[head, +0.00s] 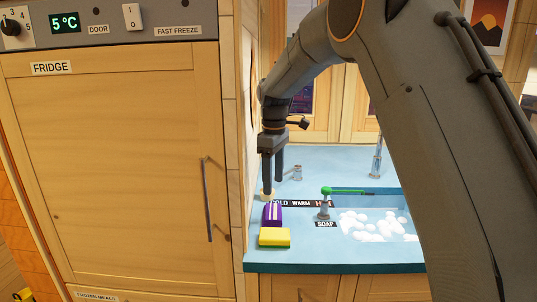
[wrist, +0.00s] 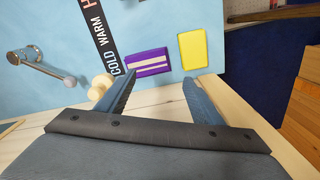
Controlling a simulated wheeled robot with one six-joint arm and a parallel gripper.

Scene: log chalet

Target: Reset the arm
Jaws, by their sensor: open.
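My gripper (head: 273,178) hangs from my arm over the left end of the blue counter, beside the fridge side wall. In the wrist view its two fingers (wrist: 158,100) are spread apart with nothing between them. A purple packet with pale stripes (head: 272,214) lies on the counter just beyond the fingertips; it also shows in the wrist view (wrist: 148,62). A yellow sponge-like block (head: 274,237) lies in front of it, near the counter's front edge. A pale round knob (head: 267,194) stands by the fingertips, partly hidden by them.
The fridge (head: 120,170) stands close on the left, with a vertical handle (head: 207,200). A tap lever (head: 296,172) is behind. My arm hides the counter's right part.

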